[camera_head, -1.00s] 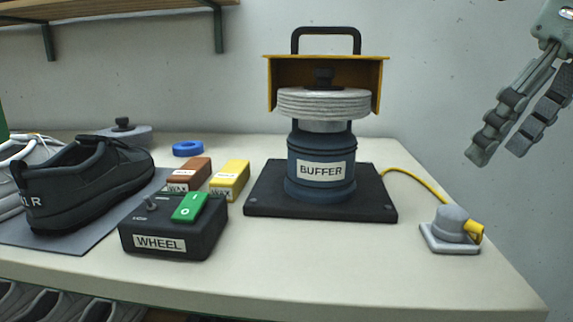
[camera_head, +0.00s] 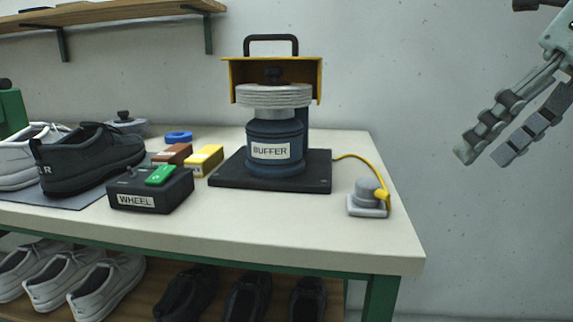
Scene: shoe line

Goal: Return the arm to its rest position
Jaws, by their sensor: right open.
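My right gripper (camera_head: 483,158) is at the upper right of the head view, its two grey fingers pointing down and to the left. It is open and empty, with a gap between the fingertips. It hangs in front of the bare wall, to the right of the workbench (camera_head: 330,225) and touching nothing. My left gripper is not in view.
A buffer machine (camera_head: 273,150) stands on the bench with a yellow cable to a grey plug (camera_head: 367,192). A black wheel box (camera_head: 150,190), wax blocks and shoes (camera_head: 95,155) are further left. More shoes fill the shelf below. Right of the bench is clear.

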